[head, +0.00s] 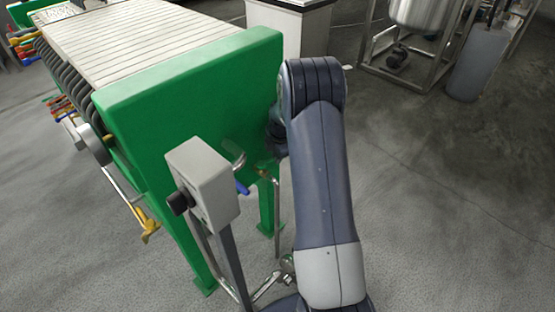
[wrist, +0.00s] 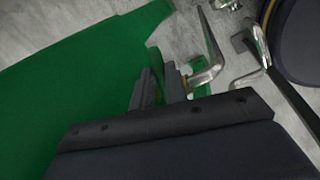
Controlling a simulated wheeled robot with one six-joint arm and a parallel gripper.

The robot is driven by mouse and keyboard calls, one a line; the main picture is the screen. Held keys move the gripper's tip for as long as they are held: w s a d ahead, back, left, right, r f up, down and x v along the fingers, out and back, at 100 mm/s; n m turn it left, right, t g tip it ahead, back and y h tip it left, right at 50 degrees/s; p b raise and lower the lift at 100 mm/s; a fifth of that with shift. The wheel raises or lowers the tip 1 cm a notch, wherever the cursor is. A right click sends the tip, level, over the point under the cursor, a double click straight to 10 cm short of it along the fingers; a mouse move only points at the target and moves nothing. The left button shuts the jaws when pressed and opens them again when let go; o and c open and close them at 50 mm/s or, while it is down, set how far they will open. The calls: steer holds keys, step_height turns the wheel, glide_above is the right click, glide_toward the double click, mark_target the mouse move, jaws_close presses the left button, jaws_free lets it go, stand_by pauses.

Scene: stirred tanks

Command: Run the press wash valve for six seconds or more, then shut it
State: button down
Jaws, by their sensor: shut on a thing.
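In the wrist view, my gripper (wrist: 157,86) has its two dark fingers shut on a narrow green lever (wrist: 155,60). The lever sits beside a bent metal pipe (wrist: 208,50) with a small brass-coloured fitting. No label shows to say which valve this is. The press's green end plate (wrist: 70,100) fills the left of the wrist view; it also shows in the head view (head: 190,105). In the head view my arm stands in front of the plate's right side, and my gripper and the held lever are hidden.
A grey control box (head: 205,180) with a black knob stands on a post before the press. A blue handle (head: 243,187) and a yellow handle (head: 150,230) are nearby. A steel tank (head: 425,12) is at the back right. The floor at right is clear.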

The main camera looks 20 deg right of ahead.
steer(key=shift+w+n, duration=0.3)
steer(key=shift+n, duration=0.3)
steer(key=c, duration=1.4)
jaws_free()
steer(key=shift+r, duration=0.1)
step_height(320, 180, up, 10)
steer(key=s, duration=0.2)
steer(key=shift+d+r, duration=0.15)
steer(key=shift+r, duration=0.1)
